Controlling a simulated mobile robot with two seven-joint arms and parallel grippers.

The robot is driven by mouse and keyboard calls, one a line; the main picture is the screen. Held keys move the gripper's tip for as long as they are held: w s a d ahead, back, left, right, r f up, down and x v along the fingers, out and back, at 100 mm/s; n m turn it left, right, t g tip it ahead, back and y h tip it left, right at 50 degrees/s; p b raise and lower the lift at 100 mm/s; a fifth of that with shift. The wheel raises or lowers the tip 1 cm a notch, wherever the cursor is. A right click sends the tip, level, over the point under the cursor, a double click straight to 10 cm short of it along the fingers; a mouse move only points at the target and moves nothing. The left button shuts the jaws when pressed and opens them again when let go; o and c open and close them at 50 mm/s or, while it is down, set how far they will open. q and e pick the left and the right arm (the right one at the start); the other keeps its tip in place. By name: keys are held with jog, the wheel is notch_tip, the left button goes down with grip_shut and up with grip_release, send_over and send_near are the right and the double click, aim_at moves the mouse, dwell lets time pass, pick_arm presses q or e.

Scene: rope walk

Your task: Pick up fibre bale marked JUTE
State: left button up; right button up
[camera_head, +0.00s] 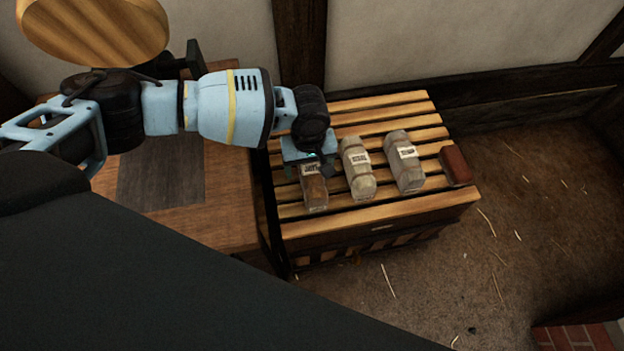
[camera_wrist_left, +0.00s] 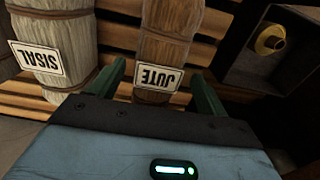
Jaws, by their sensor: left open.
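The brown fibre bale marked JUTE (camera_head: 314,193) lies at the left end of a slatted wooden bench, partly hidden by my gripper in the head view. In the left wrist view the JUTE bale (camera_wrist_left: 166,50) shows its white label upside down, between the lines of the two green fingers. My left gripper (camera_head: 309,169) is open and sits over the far end of this bale; in the wrist view its fingers (camera_wrist_left: 160,85) stand either side of the label. Whether they touch the bale I cannot tell. My right gripper is not in view.
A paler bale marked SISAL (camera_head: 358,172) lies just right of the JUTE bale; it also shows in the left wrist view (camera_wrist_left: 58,45). Another pale bale (camera_head: 404,165) and a red-brown block (camera_head: 455,166) lie further right on the slatted bench (camera_head: 395,215). A wooden table (camera_head: 215,210) stands to the left.

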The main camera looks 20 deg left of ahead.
aim_at(311, 174)
pick_arm(q)
jog(key=f, duration=0.1)
jog(key=f+b, duration=0.1)
jog(key=f, duration=0.1)
jog(key=f+b, duration=0.1)
jog(key=shift+d+f, duration=0.3)
jog(key=shift+f+b, duration=0.25)
jog(key=shift+b, duration=0.1)
jog(key=shift+c, duration=1)
jog(key=c, duration=1)
jog(key=shift+o, duration=0.2)
